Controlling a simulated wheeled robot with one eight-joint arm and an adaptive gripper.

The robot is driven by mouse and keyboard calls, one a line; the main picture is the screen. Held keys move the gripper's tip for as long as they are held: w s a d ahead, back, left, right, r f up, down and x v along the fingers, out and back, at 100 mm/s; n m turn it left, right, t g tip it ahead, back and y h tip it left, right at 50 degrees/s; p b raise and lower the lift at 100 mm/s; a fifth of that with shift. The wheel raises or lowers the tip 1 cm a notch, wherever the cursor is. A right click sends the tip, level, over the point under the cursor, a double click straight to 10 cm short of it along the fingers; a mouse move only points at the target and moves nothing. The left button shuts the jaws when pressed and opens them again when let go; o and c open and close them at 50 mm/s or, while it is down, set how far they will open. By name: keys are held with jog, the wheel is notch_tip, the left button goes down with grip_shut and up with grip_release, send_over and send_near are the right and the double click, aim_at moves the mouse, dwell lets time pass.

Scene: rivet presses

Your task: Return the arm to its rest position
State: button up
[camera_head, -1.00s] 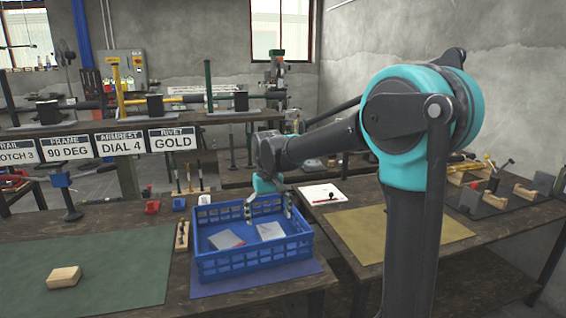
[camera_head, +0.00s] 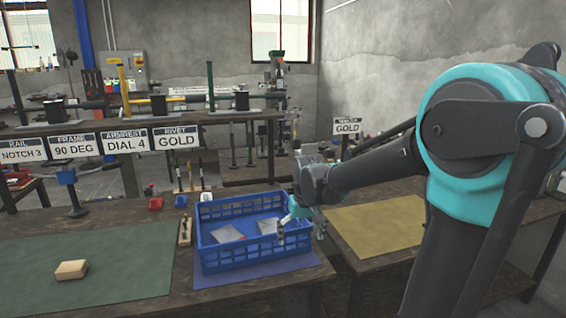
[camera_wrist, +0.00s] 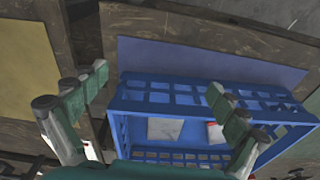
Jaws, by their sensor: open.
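My arm, dark grey with teal joints, fills the right of the head view. Whether a finger touches the rim I cannot tell. Two flat grey-white pieces (camera_head: 227,234) lie inside the crate.
The crate stands on a blue mat (camera_head: 262,280). A green mat (camera_head: 110,265) with a wooden block (camera_head: 71,270) is at left. A yellow mat (camera_head: 375,225) lies at right, past a gap between tables. Signs (camera_head: 178,138) line the back shelf.

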jog(key=s+d+f+m+t, duration=0.2)
jog(key=s+d+f, duration=0.7)
jog(key=s+d, duration=0.4)
jog(key=shift+s+f+m+t, duration=0.3)
jog(key=shift+s+t, duration=0.1)
jog(key=shift+s, duration=0.1)
